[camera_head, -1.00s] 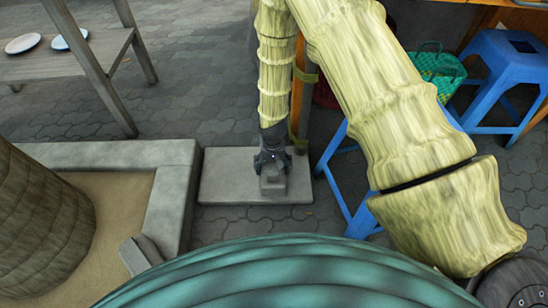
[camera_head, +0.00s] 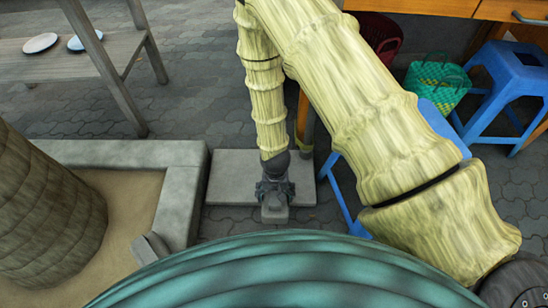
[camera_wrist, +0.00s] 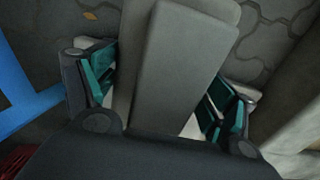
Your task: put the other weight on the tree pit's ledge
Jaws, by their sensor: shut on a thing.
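My gripper (camera_head: 275,190) is shut on a grey block-like weight (camera_head: 274,212), over the front edge of a flat grey slab. In the wrist view, the weight (camera_wrist: 182,65) lies between the teal finger pads of my gripper (camera_wrist: 165,90). I cannot tell its exact height above the ground. The tree pit's ledge (camera_head: 180,185) is a raised grey rim to the left of my gripper. Another grey weight (camera_head: 150,248) sits tilted at the inner side of that ledge, partly hidden by my teal body.
The slab (camera_head: 232,178) lies just right of the ledge. A thick trunk (camera_head: 45,225) stands in the pit's sand (camera_head: 130,205). A blue stool (camera_head: 515,65), a green basket (camera_head: 437,78) and a red basket (camera_head: 380,32) are right. A wooden table (camera_head: 100,55) stands back left.

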